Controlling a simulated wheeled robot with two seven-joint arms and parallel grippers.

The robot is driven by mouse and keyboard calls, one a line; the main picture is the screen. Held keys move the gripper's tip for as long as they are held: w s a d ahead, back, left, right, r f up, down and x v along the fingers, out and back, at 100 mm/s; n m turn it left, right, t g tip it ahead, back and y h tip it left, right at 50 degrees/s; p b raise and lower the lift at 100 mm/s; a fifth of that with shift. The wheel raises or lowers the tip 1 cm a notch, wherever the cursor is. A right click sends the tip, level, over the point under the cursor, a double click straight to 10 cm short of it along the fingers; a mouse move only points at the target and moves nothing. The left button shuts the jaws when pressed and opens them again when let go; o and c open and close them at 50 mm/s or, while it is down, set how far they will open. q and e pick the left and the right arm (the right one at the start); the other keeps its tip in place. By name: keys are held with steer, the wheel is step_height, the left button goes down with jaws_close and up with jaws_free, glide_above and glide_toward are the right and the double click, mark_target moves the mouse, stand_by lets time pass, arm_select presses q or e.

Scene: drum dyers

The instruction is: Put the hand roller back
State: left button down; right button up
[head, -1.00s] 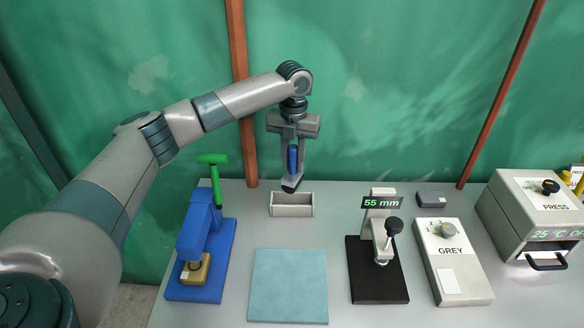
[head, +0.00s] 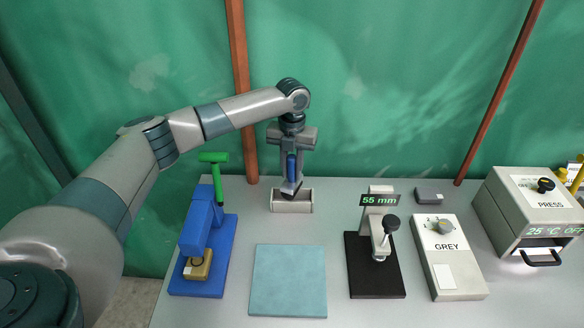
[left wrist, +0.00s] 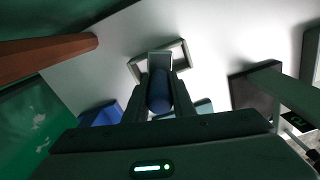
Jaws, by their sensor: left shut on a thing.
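My left gripper (head: 291,165) is shut on the hand roller's blue handle (head: 291,170) and points downward. The roller's dark and pale lower end (head: 289,191) is at the mouth of a small open grey tray (head: 292,208) at the back of the table. In the left wrist view, the blue handle (left wrist: 158,92) is between the fingers, and the roller's pale head (left wrist: 160,61) overlaps the tray's opening, whose rim (left wrist: 183,50) shows around it. I cannot tell whether the roller touches the tray's floor. My right gripper is not in view.
A blue press stand (head: 210,245) with a green handle stands left of the tray. A teal mat (head: 289,281) lies in front. A black-based gauge (head: 376,275), a GREY box (head: 447,265) and a PRESS unit (head: 530,215) stand to the right.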

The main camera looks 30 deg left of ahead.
arm_select(q)
steer(key=shift+f, duration=0.35)
steer(key=c, duration=1.5)
jaws_free()
steer(key=shift+f, duration=0.1)
steer(key=shift+r, duration=0.5)
steer(key=shift+r+b, duration=0.3)
steer(key=shift+b, duration=0.05)
step_height(320, 180, up, 10)
steer(key=b, duration=0.4)
steer(key=shift+r, duration=0.7)
steer(key=shift+f, duration=0.1)
